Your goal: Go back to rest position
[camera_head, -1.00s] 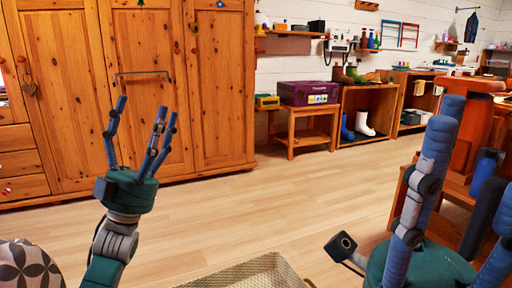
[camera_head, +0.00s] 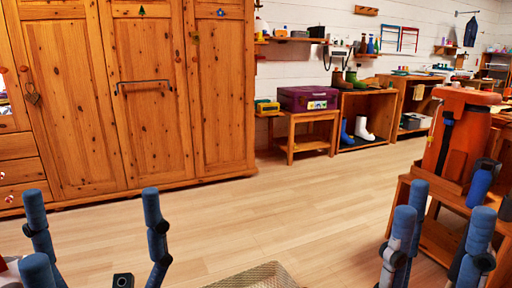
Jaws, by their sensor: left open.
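My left gripper (camera_head: 97,225) is at the lower left, its blue fingers pointing up and spread wide apart. It is open and nothing shows between the fingers. My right gripper (camera_head: 440,225) is at the lower right, its blue fingers also pointing up and apart, with nothing held between them. The palms and wrists of both hands are mostly below the picture's edge.
A wooden wardrobe (camera_head: 150,100) fills the left back. A purple case (camera_head: 307,97) sits on a small wooden table (camera_head: 312,140). A shelf holds boots (camera_head: 363,129). An orange container (camera_head: 457,135) stands on a wooden stand behind my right gripper. The middle floor (camera_head: 260,205) is clear.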

